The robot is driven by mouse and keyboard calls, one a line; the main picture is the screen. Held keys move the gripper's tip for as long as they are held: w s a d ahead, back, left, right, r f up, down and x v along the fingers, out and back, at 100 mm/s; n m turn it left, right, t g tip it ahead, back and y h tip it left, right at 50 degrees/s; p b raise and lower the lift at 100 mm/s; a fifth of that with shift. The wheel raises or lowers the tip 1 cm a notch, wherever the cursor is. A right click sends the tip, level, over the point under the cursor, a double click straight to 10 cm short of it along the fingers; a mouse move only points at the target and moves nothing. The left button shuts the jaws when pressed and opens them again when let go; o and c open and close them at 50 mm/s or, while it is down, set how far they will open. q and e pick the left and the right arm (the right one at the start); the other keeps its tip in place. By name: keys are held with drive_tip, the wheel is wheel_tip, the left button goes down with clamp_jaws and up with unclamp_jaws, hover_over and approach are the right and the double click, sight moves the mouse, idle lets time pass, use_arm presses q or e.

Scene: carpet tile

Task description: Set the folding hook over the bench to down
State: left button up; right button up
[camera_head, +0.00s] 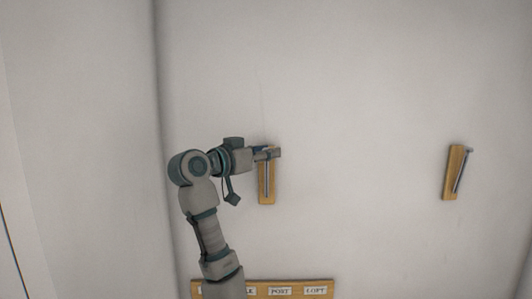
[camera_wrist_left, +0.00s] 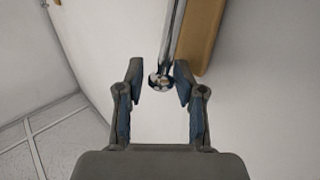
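A folding hook, a metal rod (camera_head: 267,180) on a wooden backplate (camera_head: 262,190), is on the wall in the middle of the head view. My left gripper (camera_head: 274,153) is at the top of this plate and covers the rod's upper end. In the left wrist view, the rod's round metal tip (camera_wrist_left: 160,81) is between the open fingertips of my left gripper (camera_wrist_left: 158,82), with the backplate (camera_wrist_left: 205,32) beside it. I cannot tell if the fingers touch it. A second hook (camera_head: 461,172) on a plate stands upright at the right. No bench shows. My right gripper is out of view.
A wooden label board (camera_head: 262,284) runs along the bottom of the head view; "POST" and "LOFT" are legible, and my arm covers part of it. A wall corner is at the left. The wall between the two hooks is clear.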

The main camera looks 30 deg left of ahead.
use_arm(q)
drive_tip(key=v, duration=1.1)
drive_tip(key=shift+s+a, duration=0.2)
drive_tip(key=shift+s, duration=0.15)
drive_tip(key=shift+o, duration=1.3)
drive_tip(key=shift+w+f, duration=0.1)
drive_tip(key=x, duration=1)
drive_tip(key=shift+r, duration=0.25)
drive_tip(key=shift+w, duration=0.1)
